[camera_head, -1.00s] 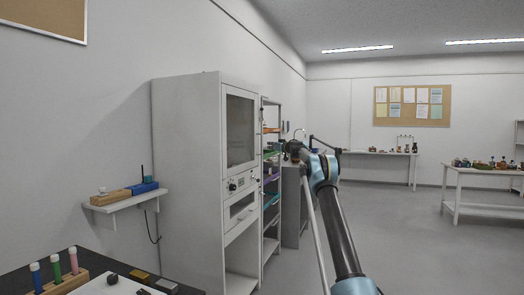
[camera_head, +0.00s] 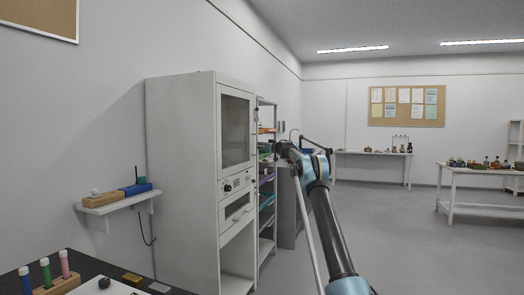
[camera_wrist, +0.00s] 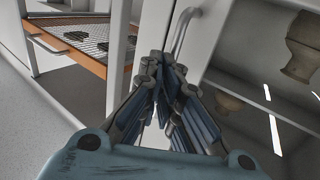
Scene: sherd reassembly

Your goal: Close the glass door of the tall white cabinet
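The tall white cabinet (camera_head: 182,185) stands left of centre in the head view. Its dark upper window (camera_head: 236,130) looks flush with the front there. In the wrist view a white-framed glass door (camera_wrist: 240,65) fills the right side, with shelves and a brown pot behind it. I cannot tell whether it belongs to that same cabinet. A curved metal handle (camera_wrist: 186,28) is on the white frame, just beyond my gripper (camera_wrist: 164,68). The fingers converge with their tips together and nothing seen between them. Contact with the handle cannot be told.
An orange-edged mesh shelf (camera_wrist: 75,42) with dark pieces is at the wrist view's left. Open shelving (camera_head: 266,185) stands beside the cabinet. A wall shelf (camera_head: 117,203) and dark table (camera_head: 125,270) are at left. A bench (camera_head: 475,172) stands at right; the middle floor is clear.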

